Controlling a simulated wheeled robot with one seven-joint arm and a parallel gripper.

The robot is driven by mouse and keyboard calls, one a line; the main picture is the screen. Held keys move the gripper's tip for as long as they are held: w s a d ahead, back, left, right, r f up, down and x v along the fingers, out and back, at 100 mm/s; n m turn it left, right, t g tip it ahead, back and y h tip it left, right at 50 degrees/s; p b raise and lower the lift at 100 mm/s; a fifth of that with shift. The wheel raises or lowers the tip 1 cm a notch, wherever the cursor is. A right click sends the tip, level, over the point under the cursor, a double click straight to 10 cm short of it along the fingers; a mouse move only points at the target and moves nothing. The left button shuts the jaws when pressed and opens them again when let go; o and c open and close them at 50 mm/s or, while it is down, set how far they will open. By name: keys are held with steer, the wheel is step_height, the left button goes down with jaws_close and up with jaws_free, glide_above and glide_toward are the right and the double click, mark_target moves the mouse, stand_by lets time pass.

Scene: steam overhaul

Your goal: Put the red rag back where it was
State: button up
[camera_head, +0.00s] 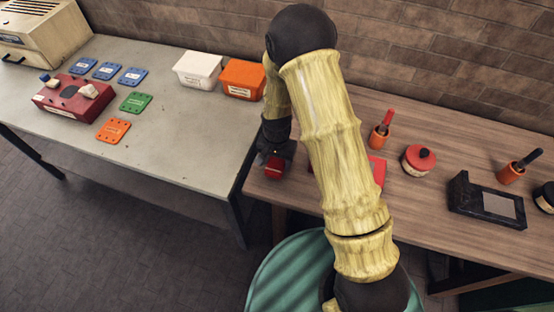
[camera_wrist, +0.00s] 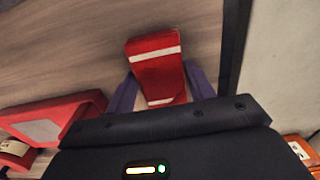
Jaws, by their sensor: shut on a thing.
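The red rag (camera_wrist: 155,52) is a folded red bundle with white bands. It is between the two purple fingers of my gripper (camera_wrist: 160,78) in the wrist view, and the gripper is shut on it. In the head view the red rag (camera_head: 274,166) shows small below my gripper (camera_head: 275,154), at the left end of the wooden table (camera_head: 443,197). I cannot tell whether the rag touches the tabletop.
A red item with a pale panel (camera_wrist: 52,118) lies on the wood beside my gripper, mostly hidden by my arm in the head view. A red lidded pot (camera_head: 419,162) stands farther right. The grey table (camera_head: 175,150) adjoins at left, with white (camera_head: 198,70) and orange bins (camera_head: 243,80).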

mark_target(276, 162)
steer(key=shift+f, duration=0.15)
steer(key=o, duration=1)
step_height(276, 162, up, 12)
steer(key=shift+a+r+b, duration=0.1)
steer(key=shift+r+b, duration=0.05)
steer(key=shift+b, duration=0.45)
steer(key=shift+d, duration=0.2)
